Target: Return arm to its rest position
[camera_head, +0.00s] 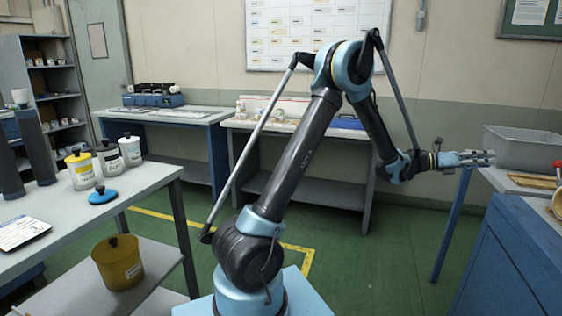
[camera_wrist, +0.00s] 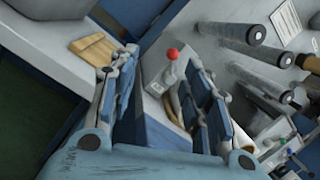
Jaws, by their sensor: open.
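My gripper (camera_head: 480,158) is at the far right in the head view, at the end of my raised arm, beside the front of a grey bin. In the wrist view my gripper (camera_wrist: 165,100) shows its two blue fingers wide apart with nothing held between them.
A left table (camera_head: 140,184) holds lidded cans (camera_head: 130,150) and a blue lid (camera_head: 102,195). Benches (camera_head: 300,130) stand behind. Green floor between is clear.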

